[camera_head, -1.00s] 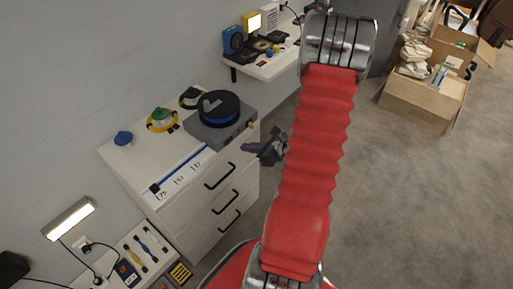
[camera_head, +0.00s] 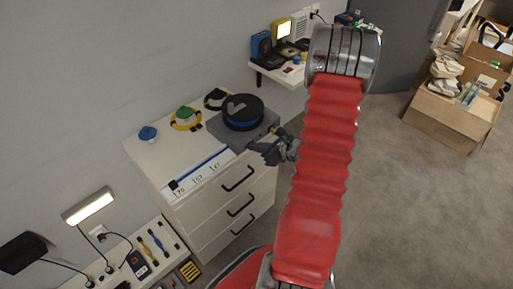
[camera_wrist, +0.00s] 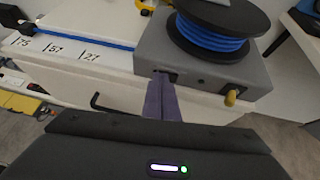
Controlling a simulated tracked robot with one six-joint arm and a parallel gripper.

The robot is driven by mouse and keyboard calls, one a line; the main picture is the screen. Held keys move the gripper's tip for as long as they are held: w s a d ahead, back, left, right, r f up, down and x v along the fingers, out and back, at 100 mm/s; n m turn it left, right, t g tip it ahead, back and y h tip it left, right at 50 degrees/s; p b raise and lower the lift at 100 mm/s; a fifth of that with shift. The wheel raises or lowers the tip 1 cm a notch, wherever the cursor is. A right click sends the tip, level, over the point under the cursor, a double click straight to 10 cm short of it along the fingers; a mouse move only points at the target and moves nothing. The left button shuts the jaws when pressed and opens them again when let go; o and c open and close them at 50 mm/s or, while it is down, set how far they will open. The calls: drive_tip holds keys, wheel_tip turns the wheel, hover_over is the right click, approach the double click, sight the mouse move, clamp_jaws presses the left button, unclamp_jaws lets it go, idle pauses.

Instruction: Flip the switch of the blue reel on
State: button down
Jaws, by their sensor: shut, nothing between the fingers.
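The blue reel (camera_wrist: 212,42) is a black-flanged spool wound with blue cable, on a grey base box (camera_wrist: 150,48) on top of the white drawer cabinet. It also shows in the head view (camera_head: 243,122). The front of the base has a small dark switch area (camera_wrist: 172,76), partly hidden by the fingers, a dark round spot and a yellow knob (camera_wrist: 231,97) at the right. My gripper (camera_wrist: 161,78) is shut and empty, its purple fingertips at the base's front face by the dark switch area. I cannot tell whether they touch or which way the switch sits.
The white cabinet (camera_head: 238,205) has black drawer handles at its front. A blue strip (camera_head: 203,166) with number labels lies left of the reel. Green (camera_head: 186,113) and blue (camera_head: 148,132) spools stand behind. A shelf (camera_head: 280,75) is at the back right.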

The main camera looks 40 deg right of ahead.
drive_tip(key=shift+w+a+r, duration=0.15)
drive_tip(key=shift+w+a, duration=0.3)
drive_tip(key=shift+a, duration=0.05)
drive_tip(key=shift+d, duration=0.8)
drive_tip(key=shift+s, duration=0.15)
drive_tip(key=s+a+r, duration=0.1)
drive_tip(key=s+r, duration=0.1)
drive_tip(key=s, duration=0.4)
drive_tip(key=s+a+r, duration=0.1)
drive_tip(key=s+r, duration=0.1)
drive_tip(key=s, duration=0.5)
drive_tip(key=shift+r, duration=0.35)
